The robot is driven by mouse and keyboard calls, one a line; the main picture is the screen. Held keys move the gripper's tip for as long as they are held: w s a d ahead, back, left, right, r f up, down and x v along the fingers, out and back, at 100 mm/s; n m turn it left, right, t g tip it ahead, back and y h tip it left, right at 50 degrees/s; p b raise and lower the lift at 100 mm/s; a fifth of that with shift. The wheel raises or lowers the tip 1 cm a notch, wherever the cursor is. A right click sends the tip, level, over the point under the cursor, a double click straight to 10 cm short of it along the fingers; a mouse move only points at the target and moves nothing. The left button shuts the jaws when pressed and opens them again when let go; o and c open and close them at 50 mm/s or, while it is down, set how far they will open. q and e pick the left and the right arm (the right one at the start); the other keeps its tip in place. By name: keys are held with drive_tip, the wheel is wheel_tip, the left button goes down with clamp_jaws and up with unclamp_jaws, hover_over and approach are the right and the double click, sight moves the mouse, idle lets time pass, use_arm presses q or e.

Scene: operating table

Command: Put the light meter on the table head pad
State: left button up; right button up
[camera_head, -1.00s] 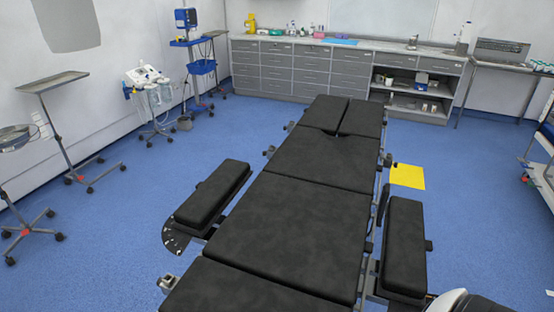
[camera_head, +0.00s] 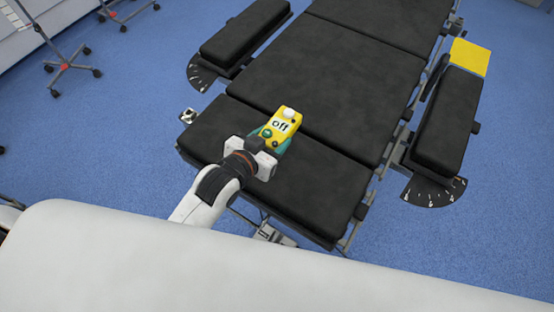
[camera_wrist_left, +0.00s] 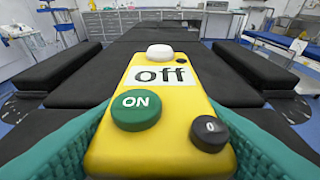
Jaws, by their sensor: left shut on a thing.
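The light meter (camera_head: 293,115) is a yellow box with a white dome, a green button and a label reading "off". My left gripper (camera_head: 275,138) is shut on it, with teal fingers on both sides. In the left wrist view the meter (camera_wrist_left: 155,148) fills the middle, its green ON button and a black knob facing me. The table head pad (camera_head: 325,190) is the black near-end section of the operating table. The meter shows over the far part of this pad. I cannot tell whether it touches the pad. My right gripper is not in view.
The table's middle pad (camera_head: 335,75) lies beyond the head pad. Black arm pads stand at the left (camera_head: 245,32) and right (camera_head: 447,120). A yellow sheet (camera_head: 469,57) shows by the right arm pad. The right of the head pad is bare.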

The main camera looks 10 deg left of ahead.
use_arm(q)
wheel_tip(320, 180, down, 8)
drive_tip(key=shift+s+f, duration=0.1)
drive_tip(key=shift+f, duration=0.1)
idle(0.3)
drive_tip(key=shift+f, duration=0.2)
drive_tip(key=o, duration=1.1)
drive_tip(key=shift+s+a+r, duration=0.1)
drive_tip(key=shift+r, duration=0.15)
drive_tip(key=v, duration=1.1)
drive_tip(key=shift+s+r+b, duration=0.2)
drive_tip(key=shift+s+b, duration=0.15)
drive_tip(key=shift+a, duration=0.2)
